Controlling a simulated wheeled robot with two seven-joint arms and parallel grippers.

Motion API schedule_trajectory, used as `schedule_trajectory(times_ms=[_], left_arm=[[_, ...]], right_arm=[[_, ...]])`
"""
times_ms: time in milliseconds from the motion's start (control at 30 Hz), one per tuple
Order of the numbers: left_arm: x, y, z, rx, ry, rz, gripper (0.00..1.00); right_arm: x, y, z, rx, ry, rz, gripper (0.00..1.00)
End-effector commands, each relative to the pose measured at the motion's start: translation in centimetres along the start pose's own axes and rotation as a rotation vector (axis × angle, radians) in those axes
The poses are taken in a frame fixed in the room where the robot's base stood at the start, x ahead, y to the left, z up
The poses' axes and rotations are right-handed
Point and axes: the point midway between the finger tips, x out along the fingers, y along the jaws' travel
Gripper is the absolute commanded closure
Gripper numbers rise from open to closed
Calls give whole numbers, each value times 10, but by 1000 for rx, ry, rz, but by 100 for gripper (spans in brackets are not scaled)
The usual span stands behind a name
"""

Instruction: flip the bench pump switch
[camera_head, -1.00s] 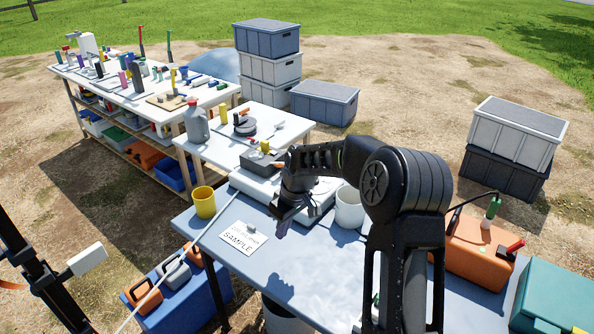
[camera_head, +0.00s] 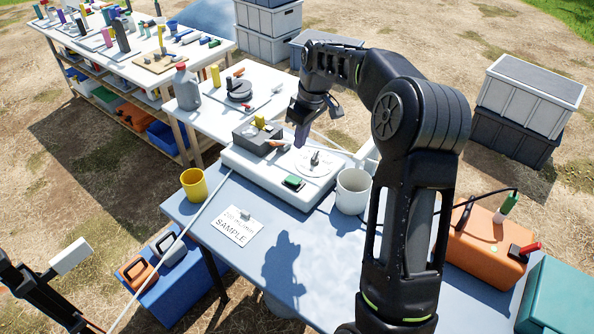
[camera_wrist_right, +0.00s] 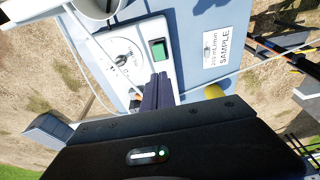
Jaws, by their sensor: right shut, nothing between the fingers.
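The bench pump is a white low box (camera_head: 238,160) on the blue table. A green rocker switch (camera_head: 293,182) sits on its near edge, beside a round dial (camera_head: 325,160) with a dark pointer. A grey pump head with a yellow knob (camera_head: 260,121) is at its far left. My right gripper (camera_head: 301,134) is shut and empty, raised above the pump, beyond the switch in the head view. In the right wrist view the closed fingers (camera_wrist_right: 157,92) point towards the green switch (camera_wrist_right: 158,49), apart from it.
A yellow cup (camera_head: 194,184) and SAMPLE card (camera_head: 234,225) are left of the switch. A white beaker (camera_head: 352,191) stands close on its right. An orange case (camera_head: 482,248) is further right. A thin pale tube runs past the pump's left side.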

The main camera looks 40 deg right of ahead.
Motion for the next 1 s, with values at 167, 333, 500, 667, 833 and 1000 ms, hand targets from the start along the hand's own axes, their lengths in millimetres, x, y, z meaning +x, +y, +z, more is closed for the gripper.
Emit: schedule_trajectory(times_ms=[167,333,500,667,833,1000], left_arm=[[-4,2,0,-1,-1,-1,0],[-11,3,1,-2,-2,-3,0],[-18,5,2,-4,-5,-6,0],[-25,7,3,-6,-7,-8,0],[-28,8,4,-7,-9,-10,0],[-28,8,4,-7,-9,-10,0]], right_arm=[[21,0,0,0,-2,-2,100],[53,-1,0,0,-4,-3,100],[88,-1,0,0,-4,-3,100],[112,0,9,1,-2,-2,100],[126,0,14,0,-1,-1,100],[130,0,16,0,1,0,100]])
